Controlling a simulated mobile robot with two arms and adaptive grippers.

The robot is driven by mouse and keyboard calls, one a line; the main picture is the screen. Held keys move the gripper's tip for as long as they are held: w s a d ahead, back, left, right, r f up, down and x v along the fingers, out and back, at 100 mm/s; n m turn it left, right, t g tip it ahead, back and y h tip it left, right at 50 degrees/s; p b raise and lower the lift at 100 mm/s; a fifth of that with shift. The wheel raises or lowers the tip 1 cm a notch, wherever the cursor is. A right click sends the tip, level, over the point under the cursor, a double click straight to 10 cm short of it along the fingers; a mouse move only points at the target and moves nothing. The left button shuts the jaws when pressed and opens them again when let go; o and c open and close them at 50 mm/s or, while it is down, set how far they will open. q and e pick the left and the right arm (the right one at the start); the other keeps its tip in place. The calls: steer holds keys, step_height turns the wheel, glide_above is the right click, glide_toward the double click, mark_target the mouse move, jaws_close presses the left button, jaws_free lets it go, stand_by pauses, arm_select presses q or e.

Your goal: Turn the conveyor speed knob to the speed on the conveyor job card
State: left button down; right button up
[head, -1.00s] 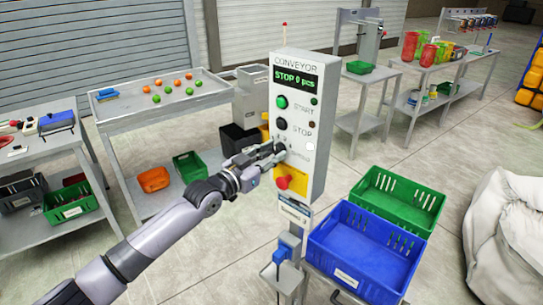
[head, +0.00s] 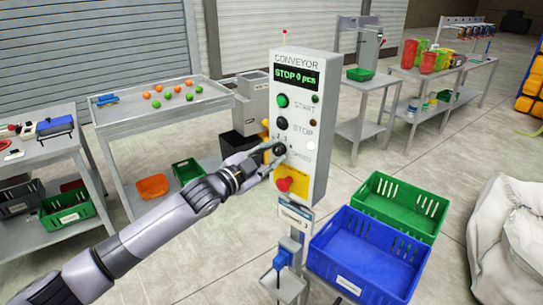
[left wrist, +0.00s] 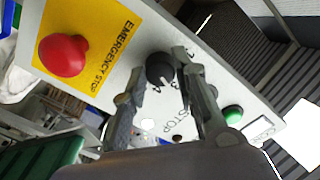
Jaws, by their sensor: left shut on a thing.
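The conveyor control box (head: 298,150) stands upright in the middle of the head view. Its display (head: 297,77) reads "STOP 0 pcs". The black speed knob (head: 279,149) is low on its front, above the emergency stop, with small digits around it. My left gripper (left wrist: 164,72) is shut on this knob, which shows between its fingertips in the left wrist view (left wrist: 158,66). A pale mark shows on the knob, but I cannot tell which digit it points at. A white card (head: 295,215) hangs under the box; its text is too small to read surely. My right gripper is out of view.
The red emergency stop button (head: 284,184) on its yellow plate is just below the knob. Green start (head: 282,101) and black stop (head: 281,123) buttons are above. A blue crate (head: 365,262) and green crate (head: 400,205) stand at right. A table with balls (head: 160,100) is behind left.

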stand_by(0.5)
arm_select(q)
steer(key=c, duration=1.3)
jaws_free()
steer(key=shift+s+a, duration=0.1)
steer(key=v, duration=1.1)
steer(key=shift+s+a, duration=0.25)
steer(key=shift+s, duration=0.05)
